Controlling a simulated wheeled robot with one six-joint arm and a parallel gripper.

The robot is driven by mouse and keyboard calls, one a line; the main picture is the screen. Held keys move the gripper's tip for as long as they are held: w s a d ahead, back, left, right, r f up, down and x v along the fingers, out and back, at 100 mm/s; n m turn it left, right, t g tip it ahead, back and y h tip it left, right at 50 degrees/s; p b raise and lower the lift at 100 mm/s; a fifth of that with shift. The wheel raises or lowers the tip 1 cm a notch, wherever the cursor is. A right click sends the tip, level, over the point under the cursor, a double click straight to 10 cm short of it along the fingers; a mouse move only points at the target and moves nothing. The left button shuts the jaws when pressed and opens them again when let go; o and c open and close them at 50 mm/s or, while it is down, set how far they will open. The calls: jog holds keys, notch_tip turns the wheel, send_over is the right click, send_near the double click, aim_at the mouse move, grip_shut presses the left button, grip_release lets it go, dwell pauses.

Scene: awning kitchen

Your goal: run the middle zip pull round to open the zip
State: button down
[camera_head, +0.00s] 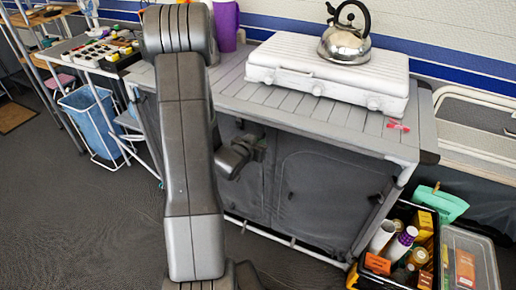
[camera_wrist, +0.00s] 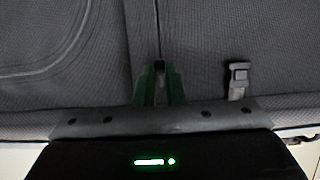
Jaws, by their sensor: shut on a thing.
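The grey fabric front of the kitchen cabinet (camera_head: 305,195) hangs below the slatted top. A curved zip line (camera_head: 322,153) arches over its right-hand panel. My gripper (camera_head: 262,146) is at the front's upper middle, partly hidden by its own wrist. In the wrist view my gripper's green fingers (camera_wrist: 160,82) are closed together at a vertical seam in the fabric (camera_wrist: 90,70). They are shut on a small dark piece, the middle zip pull (camera_wrist: 159,67), mostly hidden between the tips. A curved seam (camera_wrist: 70,55) runs at the left.
A white stove (camera_head: 330,80) with a kettle (camera_head: 344,45) stands on the cabinet top. A full black crate (camera_head: 398,245) is on the floor at right. A blue bin (camera_head: 90,120) stands at left.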

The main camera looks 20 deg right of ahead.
jog(key=shift+r, duration=0.6)
jog(key=shift+w, duration=0.1)
jog(key=c, duration=1.5)
grip_release()
jog(key=shift+r, duration=0.15)
jog(key=shift+s+a, duration=0.15)
jog(key=shift+s, duration=0.05)
jog(key=p+v, duration=0.1)
jog(key=v, duration=1.2)
jog(key=shift+s+r, duration=0.1)
